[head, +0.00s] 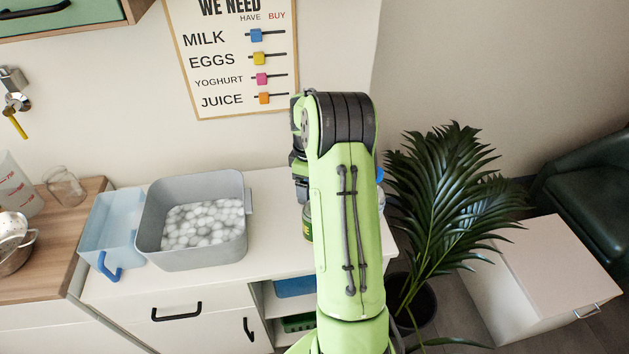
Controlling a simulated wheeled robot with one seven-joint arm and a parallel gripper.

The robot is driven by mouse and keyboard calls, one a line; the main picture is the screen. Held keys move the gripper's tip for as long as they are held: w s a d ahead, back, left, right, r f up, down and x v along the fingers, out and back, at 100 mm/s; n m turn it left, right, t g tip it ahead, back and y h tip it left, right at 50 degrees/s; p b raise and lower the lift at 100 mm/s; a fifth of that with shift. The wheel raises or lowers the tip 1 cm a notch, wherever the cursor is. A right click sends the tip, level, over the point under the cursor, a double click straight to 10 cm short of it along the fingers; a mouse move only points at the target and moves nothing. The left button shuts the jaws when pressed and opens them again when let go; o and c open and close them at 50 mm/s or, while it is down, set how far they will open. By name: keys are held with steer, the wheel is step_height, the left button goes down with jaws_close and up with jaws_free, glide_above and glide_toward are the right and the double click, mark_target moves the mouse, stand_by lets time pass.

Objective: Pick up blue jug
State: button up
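The blue jug (107,222) is a translucent light-blue vessel with a darker blue handle (109,268) facing the front. It stands upright on the white counter at the left, beside a grey tub. My green arm (348,220) rises through the middle of the head view, well to the right of the jug. The arm hides my gripper, and no fingertips show. Nothing of mine touches the jug.
The grey tub (190,256) holds many white balls, close to the jug's right. A wooden worktop (50,262) with a glass jar (65,186) and metal colander (14,240) lies left. A green-labelled item (307,222) is partly behind my arm. A plant (450,200) stands right.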

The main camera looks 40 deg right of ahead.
jaws_close()
stand_by(0.3)
